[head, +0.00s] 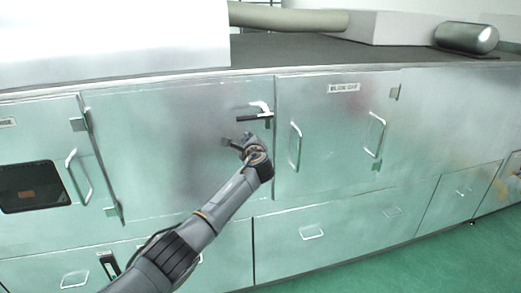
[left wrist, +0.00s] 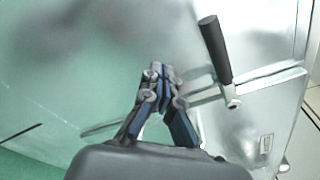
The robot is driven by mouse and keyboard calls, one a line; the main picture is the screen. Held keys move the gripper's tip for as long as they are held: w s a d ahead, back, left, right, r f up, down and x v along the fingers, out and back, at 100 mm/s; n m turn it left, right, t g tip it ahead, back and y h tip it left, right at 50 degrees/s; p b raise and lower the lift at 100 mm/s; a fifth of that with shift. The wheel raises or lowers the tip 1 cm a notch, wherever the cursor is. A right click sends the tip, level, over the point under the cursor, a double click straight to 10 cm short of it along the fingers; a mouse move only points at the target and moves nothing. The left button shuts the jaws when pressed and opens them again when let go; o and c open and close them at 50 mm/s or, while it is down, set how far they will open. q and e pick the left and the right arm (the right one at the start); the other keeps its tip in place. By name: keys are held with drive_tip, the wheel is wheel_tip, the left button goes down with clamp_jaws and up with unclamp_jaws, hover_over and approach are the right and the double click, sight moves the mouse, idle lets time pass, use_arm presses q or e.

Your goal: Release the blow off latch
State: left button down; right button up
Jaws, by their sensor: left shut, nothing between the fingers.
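The blow off latch (head: 254,117) is on the metal cabinet front, left of the door with the "BLOW OFF" label (head: 344,88). It has a black grip and a pale metal lever. In the left wrist view the black grip (left wrist: 215,50) tilts up from a metal pivot at the right. My left gripper (head: 235,142) is just below and left of the latch in the head view. In the left wrist view its fingertips (left wrist: 157,72) are together and empty, apart from the black grip in the picture. The depth gap is unclear. My right gripper is not in view.
Pale door handles (head: 295,146) stand out right of my gripper, with another (head: 376,132) further right. Drawers with low handles (head: 312,232) run below. The dark countertop (head: 300,48) lies above, and the green floor (head: 420,262) is open at the lower right.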

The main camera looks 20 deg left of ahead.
use_arm(q)
drive_tip(key=b+v, duration=0.1)
drive_tip(key=v, duration=0.8)
drive_tip(key=shift+d+r+b, duration=0.35)
drive_tip(key=shift+d, duration=0.1)
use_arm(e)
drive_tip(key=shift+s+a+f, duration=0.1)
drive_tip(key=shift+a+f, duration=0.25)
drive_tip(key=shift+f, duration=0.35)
use_arm(q)
drive_tip(key=shift+w, duration=0.1)
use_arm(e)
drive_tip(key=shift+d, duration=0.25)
